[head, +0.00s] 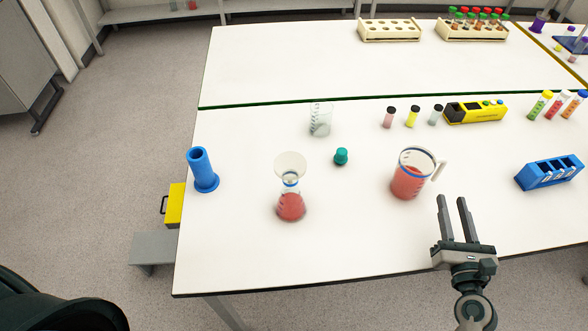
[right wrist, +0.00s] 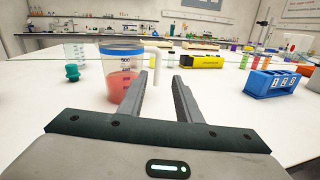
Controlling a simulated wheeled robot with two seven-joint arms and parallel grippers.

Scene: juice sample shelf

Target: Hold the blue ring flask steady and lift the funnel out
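The blue ring flask (head: 290,207) stands upright on the white table, left of centre, holding red liquid. A blue ring shows around its neck. The pale funnel (head: 291,163) sits in the flask's mouth. My right gripper (head: 453,199) is open and empty over the table's front edge, well to the right of the flask. In the right wrist view its fingers (right wrist: 162,83) are apart with nothing between them. The flask and funnel are not in the right wrist view. My left gripper is not in view.
A blue-rimmed jug (head: 407,180) of red liquid stands between the flask and my right gripper. A green stopper (head: 341,156) and a beaker (head: 320,120) are behind the flask. A blue cylinder (head: 202,171) stands left, a blue rack (head: 549,173) right. The table front left is clear.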

